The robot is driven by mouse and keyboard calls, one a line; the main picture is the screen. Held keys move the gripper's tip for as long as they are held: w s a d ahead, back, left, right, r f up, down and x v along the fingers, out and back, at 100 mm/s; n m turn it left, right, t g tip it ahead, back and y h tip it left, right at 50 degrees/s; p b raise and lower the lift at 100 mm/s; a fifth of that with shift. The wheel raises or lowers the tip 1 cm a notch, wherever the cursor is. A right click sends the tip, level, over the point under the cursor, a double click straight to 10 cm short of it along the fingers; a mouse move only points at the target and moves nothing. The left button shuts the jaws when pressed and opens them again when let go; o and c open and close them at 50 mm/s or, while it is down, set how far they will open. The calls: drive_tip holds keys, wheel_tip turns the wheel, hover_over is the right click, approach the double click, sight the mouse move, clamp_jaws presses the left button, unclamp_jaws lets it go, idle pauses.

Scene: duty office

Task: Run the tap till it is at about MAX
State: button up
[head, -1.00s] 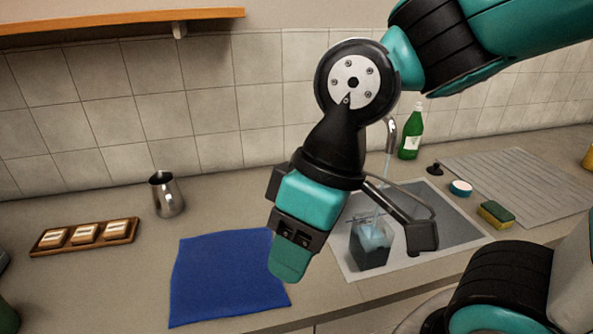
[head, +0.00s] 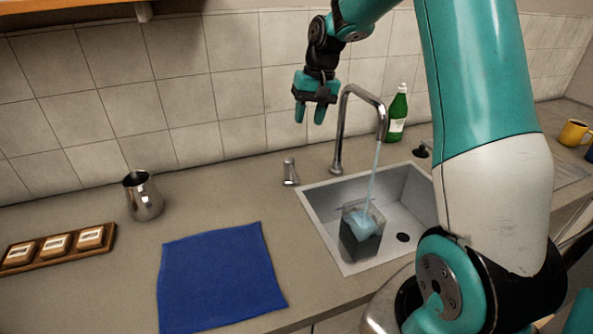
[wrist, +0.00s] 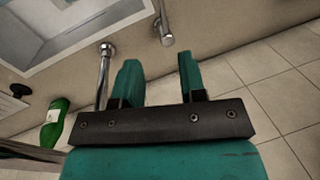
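The tap (head: 341,120) is running. A pale blue stream (head: 374,165) falls from its spout into a dark see-through container (head: 358,240), which stands upright in the sink (head: 412,195). Bluish water shows in the container's upper part; I cannot read a MAX mark or the exact level. The short metal tap handle (head: 290,172) stands on the counter left of the tap; it also shows in the wrist view (wrist: 164,32). My gripper (head: 310,117) is open and empty, in the air above the handle, near the tiled wall. Its two fingers (wrist: 158,82) are apart in the wrist view.
A green bottle (head: 397,115) and black plug (head: 420,152) are behind the sink. A steel jug (head: 143,196), a blue cloth (head: 220,275) and a wooden tray (head: 70,254) lie to the left. A yellow mug (head: 573,133) is far right. The counter around the handle is clear.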

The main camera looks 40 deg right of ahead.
sight(295, 175)
drive_tip(key=a+f+p, duration=0.1)
drive_tip(key=f, duration=0.4)
drive_tip(key=a+f+p, duration=0.1)
drive_tip(key=f, duration=0.4)
drive_tip(key=w+a+f, duration=0.1)
drive_tip(key=f, duration=0.4)
drive_tip(key=shift+f+p, duration=0.4)
clamp_jaws()
